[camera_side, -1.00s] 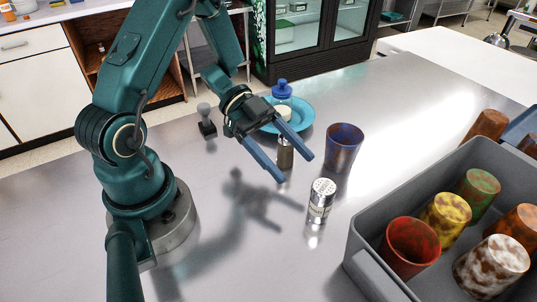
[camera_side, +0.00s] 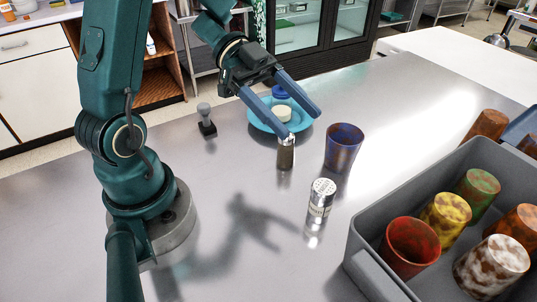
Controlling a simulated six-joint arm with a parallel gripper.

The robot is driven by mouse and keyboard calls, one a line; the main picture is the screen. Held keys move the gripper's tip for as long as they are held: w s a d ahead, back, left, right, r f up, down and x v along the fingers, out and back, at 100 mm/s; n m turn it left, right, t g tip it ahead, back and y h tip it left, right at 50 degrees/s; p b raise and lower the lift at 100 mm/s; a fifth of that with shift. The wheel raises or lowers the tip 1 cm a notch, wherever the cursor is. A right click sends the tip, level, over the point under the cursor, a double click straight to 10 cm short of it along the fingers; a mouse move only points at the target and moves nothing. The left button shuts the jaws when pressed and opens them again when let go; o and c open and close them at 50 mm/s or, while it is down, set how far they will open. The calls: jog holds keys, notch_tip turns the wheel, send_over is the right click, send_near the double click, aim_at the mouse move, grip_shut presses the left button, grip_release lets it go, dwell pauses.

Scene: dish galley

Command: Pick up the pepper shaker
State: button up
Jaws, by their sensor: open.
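A small shaker with a dark brown body and a silver cap (camera_side: 285,155) stands upright on the metal counter; its dark body suggests pepper. A second shaker, silver with a perforated top and a label (camera_side: 321,199), stands upright nearer the camera; its label is too small to read. My gripper (camera_side: 300,128) is open and empty, its two blue fingers apart and pointing down to the right. The left fingertip appears just above the brown shaker's cap in the picture; I cannot tell whether they touch.
A blue-brown cup (camera_side: 343,147) stands right of the brown shaker. A turquoise plate (camera_side: 258,119) with a pale item is behind my fingers. A small dark stamp-like object (camera_side: 207,122) is at left. A grey crate (camera_side: 362,225) of cups fills the right.

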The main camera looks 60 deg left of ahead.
jog(key=w+r+m+t+y, duration=0.1)
jog(key=w+m+t+y, duration=0.3)
jog(key=w+t+y, duration=1.25)
jog(key=s+d+r+m+g+y, duration=0.1)
jog(key=s+m+g+y, duration=0.1)
jog(key=s+g+y, duration=0.45)
jog(key=s+d+r+m+g+y, duration=0.1)
jog(key=s+g+y, duration=0.2)
jog(key=s+g, duration=0.6)
send_near(286, 149)
jog(key=a+r, duration=0.1)
jog(key=a, duration=0.2)
jog(key=shift+t+h, duration=0.3)
jog(key=shift+t, duration=0.2)
jog(key=x, duration=1.1)
jog(key=shift+w+a, duration=0.2)
jog(key=shift+w, duration=0.2)
